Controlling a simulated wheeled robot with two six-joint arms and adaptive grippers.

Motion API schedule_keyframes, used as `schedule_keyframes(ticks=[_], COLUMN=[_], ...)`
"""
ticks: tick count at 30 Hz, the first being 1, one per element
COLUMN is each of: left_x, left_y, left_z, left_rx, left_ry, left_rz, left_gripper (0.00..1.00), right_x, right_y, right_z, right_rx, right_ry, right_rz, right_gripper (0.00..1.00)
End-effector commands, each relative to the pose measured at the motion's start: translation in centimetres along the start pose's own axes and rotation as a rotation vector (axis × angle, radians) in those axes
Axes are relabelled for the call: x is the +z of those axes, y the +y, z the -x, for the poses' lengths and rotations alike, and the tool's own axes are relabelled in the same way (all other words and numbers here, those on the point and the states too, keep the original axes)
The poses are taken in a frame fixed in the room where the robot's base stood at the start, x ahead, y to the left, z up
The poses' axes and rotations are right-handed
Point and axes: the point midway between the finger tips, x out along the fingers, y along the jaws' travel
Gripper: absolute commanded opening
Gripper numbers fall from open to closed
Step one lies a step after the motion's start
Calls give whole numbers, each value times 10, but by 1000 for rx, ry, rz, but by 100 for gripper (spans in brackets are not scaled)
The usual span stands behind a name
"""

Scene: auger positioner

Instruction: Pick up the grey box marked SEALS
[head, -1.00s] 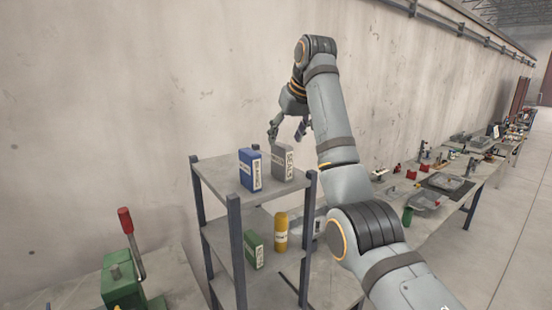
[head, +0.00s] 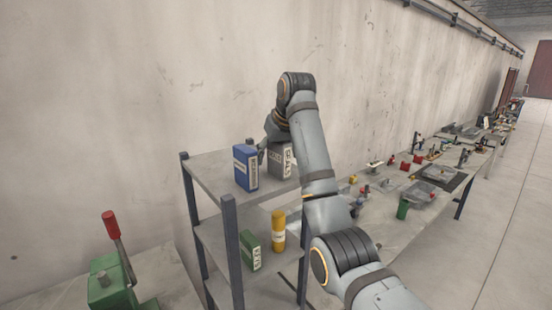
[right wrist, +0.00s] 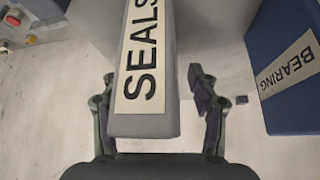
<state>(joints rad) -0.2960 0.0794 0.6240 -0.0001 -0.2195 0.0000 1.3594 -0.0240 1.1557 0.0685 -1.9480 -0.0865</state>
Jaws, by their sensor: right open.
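The grey box marked SEALS (head: 275,162) stands upright on the top shelf of the rack, partly hidden behind my right arm. In the right wrist view the box (right wrist: 147,125) lies between the two fingers of my right gripper (right wrist: 152,80). The fingers are open, one on each side of the box, with a wider gap on the right side than on the left. In the head view the right gripper (head: 266,148) is down at the box and mostly covered. My left gripper is not in view.
A blue box (head: 246,168), marked BEARING in the right wrist view (right wrist: 290,75), stands close beside the grey box. A green box (head: 252,251) and a yellow cylinder (head: 279,231) are on the shelf below. A long workbench (head: 385,220) with several tools runs along the wall.

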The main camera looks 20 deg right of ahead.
Motion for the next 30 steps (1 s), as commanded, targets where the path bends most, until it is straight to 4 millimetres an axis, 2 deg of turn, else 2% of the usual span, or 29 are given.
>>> schedule_keyframes(ticks=[3, 12, 16, 30], left_x=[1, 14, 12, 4], left_y=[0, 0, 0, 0], left_z=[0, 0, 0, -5], left_rx=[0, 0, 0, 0], left_ry=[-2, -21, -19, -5], left_rz=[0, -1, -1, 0], left_gripper=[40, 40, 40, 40], right_x=[0, 0, 0, -1], right_y=[0, 0, 0, 0], right_z=[1, 1, 0, 1], right_rx=[0, 0, 0, -1], right_ry=[1, 0, -1, -5], right_rz=[0, 0, 0, 0], right_gripper=[58, 17, 0, 0])
